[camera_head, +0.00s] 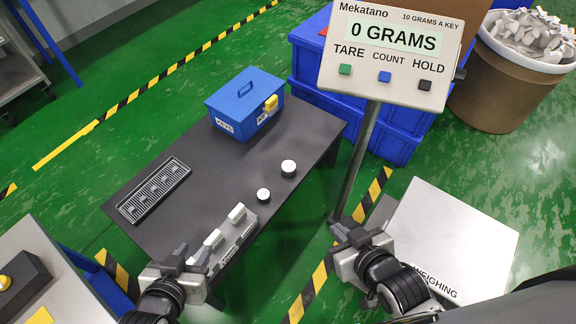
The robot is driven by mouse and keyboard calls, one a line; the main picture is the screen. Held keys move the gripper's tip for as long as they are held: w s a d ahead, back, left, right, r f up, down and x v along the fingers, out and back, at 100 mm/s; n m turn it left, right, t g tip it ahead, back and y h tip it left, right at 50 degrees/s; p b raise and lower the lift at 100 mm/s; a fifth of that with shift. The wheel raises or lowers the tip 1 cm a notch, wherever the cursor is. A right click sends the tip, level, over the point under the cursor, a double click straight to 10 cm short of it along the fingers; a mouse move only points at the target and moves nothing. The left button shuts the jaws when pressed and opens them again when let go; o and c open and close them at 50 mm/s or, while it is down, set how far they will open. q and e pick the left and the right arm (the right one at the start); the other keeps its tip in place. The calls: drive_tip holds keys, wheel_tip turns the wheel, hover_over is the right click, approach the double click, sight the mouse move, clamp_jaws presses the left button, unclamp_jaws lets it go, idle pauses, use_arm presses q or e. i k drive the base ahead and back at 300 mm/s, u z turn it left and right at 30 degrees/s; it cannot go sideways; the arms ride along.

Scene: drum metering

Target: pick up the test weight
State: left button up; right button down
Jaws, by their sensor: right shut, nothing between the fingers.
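Two small white round pieces with dark sides stand on the dark table (190,130): a nearer one (264,195) and a farther one (288,168). They look like weights, but I cannot read any mark that tells which is the test weight. My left gripper (190,255) is at the table's near edge, beside a grey rack (236,244) with several pale blocks, apart from the round pieces; its finger gap is unclear. My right gripper (341,228) is shut and empty, right of the table, near the foot of the display's pole.
A blue lidded box (245,104) with a yellow latch and a slotted dark tray (154,190) are on the table. The display (390,50) reads 0 GRAMS. A pale weighing plate (463,240) is at right. Blue crates (310,75) and a paper-filled drum (500,95) stand behind.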

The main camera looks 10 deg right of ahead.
sight(288, 167)
drive_tip(key=u, duration=1)
drive_tip(key=k, duration=0.8)
drive_tip(key=z, duration=0.25)
